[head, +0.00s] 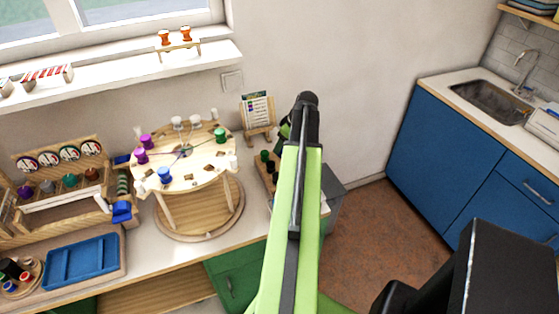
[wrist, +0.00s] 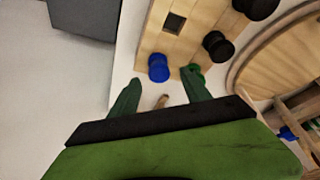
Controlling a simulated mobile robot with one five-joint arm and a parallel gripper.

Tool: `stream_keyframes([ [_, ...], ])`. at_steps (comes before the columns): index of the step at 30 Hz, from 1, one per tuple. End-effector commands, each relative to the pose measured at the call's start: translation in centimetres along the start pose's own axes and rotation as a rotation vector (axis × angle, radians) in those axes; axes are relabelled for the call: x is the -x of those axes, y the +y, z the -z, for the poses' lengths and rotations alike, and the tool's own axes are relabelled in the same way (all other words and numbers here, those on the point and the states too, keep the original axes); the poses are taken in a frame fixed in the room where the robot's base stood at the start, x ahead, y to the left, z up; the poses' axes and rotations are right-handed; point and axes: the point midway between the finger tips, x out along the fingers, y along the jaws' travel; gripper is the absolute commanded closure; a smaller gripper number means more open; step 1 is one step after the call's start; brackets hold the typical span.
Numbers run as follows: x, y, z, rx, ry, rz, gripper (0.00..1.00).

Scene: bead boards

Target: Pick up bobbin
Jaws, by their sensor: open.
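Several bobbins are in view, and I cannot tell which one the task means. In the wrist view a blue bobbin (wrist: 158,68) is at the edge of a wooden board (wrist: 180,20), just beyond my open gripper (wrist: 160,92). Black bobbins (wrist: 218,46) are farther right. Nothing is between the fingertips except a small tan piece seen below. In the head view a round wooden stand (head: 205,178) carries purple (head: 147,141), green (head: 220,135), blue (head: 164,174) and white bobbins. My arm hides most of my gripper there.
A card on a small easel (head: 257,115) stands behind the wooden board. A blue tray (head: 82,261) and a wooden rack (head: 60,160) are at left. Orange bobbins (head: 186,34) sit on the window shelf. A grey bin (head: 334,190) and blue cabinets (head: 445,160) are to the right.

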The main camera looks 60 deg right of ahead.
Motion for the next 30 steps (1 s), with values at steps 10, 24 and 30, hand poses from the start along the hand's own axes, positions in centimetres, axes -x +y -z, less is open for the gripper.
stream_keyframes([
  [10, -2.9, 0.0, -0.1, -0.001, 0.0, 0.0, 0.44],
  [24, -2.9, 0.1, -0.1, -0.001, 0.0, -0.001, 1.0],
  [30, -2.9, 0.1, -0.1, -0.002, 0.0, -0.001, 1.0],
])
